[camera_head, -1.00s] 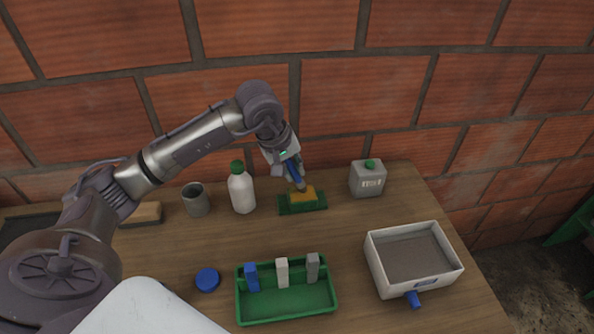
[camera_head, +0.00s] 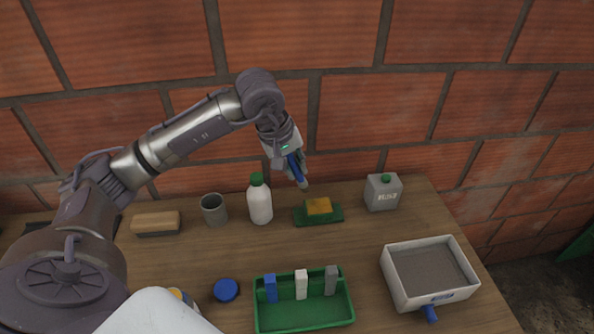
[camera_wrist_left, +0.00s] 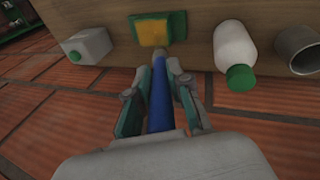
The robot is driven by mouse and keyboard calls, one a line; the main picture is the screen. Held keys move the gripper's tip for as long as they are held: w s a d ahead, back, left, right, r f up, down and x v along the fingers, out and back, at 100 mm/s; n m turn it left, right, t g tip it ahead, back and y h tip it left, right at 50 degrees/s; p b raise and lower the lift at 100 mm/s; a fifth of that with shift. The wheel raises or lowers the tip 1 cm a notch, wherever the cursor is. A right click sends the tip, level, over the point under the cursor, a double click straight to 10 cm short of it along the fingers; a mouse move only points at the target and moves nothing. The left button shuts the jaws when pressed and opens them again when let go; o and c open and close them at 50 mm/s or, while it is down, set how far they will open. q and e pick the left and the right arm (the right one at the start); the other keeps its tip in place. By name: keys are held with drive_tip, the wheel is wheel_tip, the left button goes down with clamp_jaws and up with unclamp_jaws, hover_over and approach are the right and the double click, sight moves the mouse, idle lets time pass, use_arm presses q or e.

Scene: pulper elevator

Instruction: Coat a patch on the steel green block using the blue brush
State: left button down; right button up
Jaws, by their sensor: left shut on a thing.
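A flat green block (camera_head: 333,214) lies on the bench near the wall, with a yellow-orange patch (camera_head: 319,206) on its top. The block (camera_wrist_left: 178,24) and the patch (camera_wrist_left: 153,33) also show at the top of the left wrist view. My left gripper (camera_head: 293,166) is shut on the blue brush (camera_wrist_left: 159,108), holding it by the handle. The brush tip points down and is just up and left of the patch in the head view. It appears apart from the block. My right gripper is not in view.
A white bottle (camera_head: 261,204) and grey cup (camera_head: 214,210) stand left of the block; a grey canister (camera_head: 382,194) stands right. In front are a green tray (camera_head: 305,318) with upright blocks, a blue lid (camera_head: 226,290) and a white box (camera_head: 395,289). A wooden block (camera_head: 155,222) lies left.

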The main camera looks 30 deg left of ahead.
use_arm(q)
drive_tip(key=shift+w+p+v, duration=0.2)
drive_tip(key=shift+p+v, duration=0.2)
drive_tip(key=shift+v, duration=0.55)
drive_tip(key=shift+d+r, duration=0.1)
drive_tip(key=shift+r, duration=0.4)
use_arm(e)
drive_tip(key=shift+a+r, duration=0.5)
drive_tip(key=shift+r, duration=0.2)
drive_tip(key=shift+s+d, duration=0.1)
use_arm(q)
drive_tip(key=shift+w+a+f+b, duration=0.25)
drive_tip(key=shift+w+f+b, duration=0.05)
drive_tip(key=shift+f+b, duration=0.25)
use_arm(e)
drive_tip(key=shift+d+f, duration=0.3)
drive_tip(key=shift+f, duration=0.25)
